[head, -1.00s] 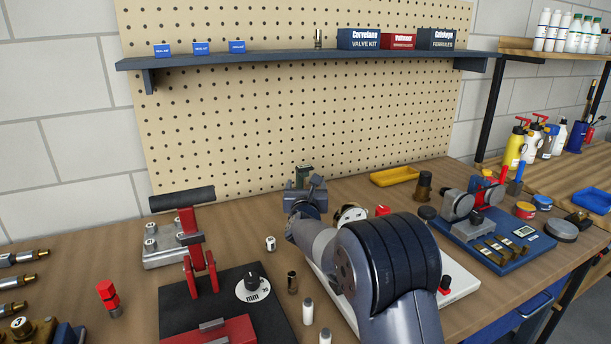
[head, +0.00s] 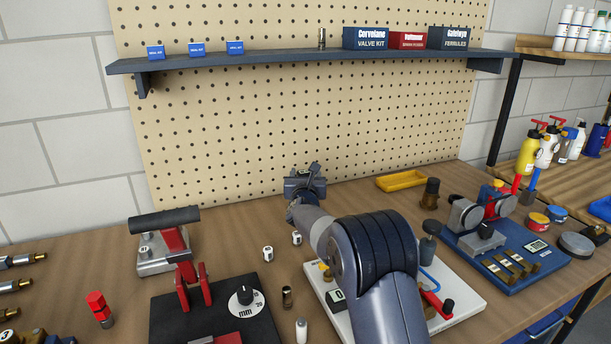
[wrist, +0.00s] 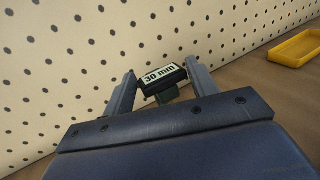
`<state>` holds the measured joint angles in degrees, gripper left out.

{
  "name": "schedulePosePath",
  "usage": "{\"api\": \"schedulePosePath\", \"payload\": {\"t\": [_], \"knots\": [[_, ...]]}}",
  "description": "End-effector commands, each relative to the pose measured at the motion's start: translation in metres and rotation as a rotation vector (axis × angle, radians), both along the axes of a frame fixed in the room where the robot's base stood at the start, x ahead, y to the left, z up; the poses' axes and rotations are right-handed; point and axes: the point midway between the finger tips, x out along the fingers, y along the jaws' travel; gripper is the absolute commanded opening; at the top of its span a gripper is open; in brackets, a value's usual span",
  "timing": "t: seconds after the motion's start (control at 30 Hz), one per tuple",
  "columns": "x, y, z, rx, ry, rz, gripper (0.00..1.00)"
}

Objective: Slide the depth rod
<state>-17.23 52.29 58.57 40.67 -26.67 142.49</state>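My gripper (head: 304,183) is raised over the back of the bench, in front of the pegboard. In the wrist view its two fingers (wrist: 160,70) stand either side of a small dark block (wrist: 165,77) with a white "30 mm" label. The block spans the gap and appears gripped, slightly tilted, with nothing under it. A white plate (head: 466,292) with a small display, a blue loop and a red lever lies partly behind my arm. A black base (head: 180,318) with a "mm" dial (head: 246,297) stands left of my arm. I cannot tell which part is the depth rod.
A red lever press with a black handle (head: 164,220) stands at left. A yellow tray (head: 402,180) and a blue fixture (head: 515,262) are at right. The bench along the pegboard is mostly clear.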

Motion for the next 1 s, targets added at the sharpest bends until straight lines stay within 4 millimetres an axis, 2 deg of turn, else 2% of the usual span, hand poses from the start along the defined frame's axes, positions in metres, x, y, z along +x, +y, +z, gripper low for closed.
{"api": "schedulePosePath", "payload": {"t": [0.07, 0.5, 0.6, 0.8, 1.0], "knots": [[0.0, 0.0, 0.0, 0.0, 0.0, 0.0, 0.48], [0.0, 0.001, 0.0, 0.0, 0.0, 0.001, 0.12], [0.0, 0.001, 0.003, 0.0, -0.002, 0.001, 0.12], [0.0, 0.001, 0.025, 0.0, -0.003, 0.002, 0.12], [0.0, 0.001, 0.028, -0.001, -0.001, 0.002, 0.12]]}}
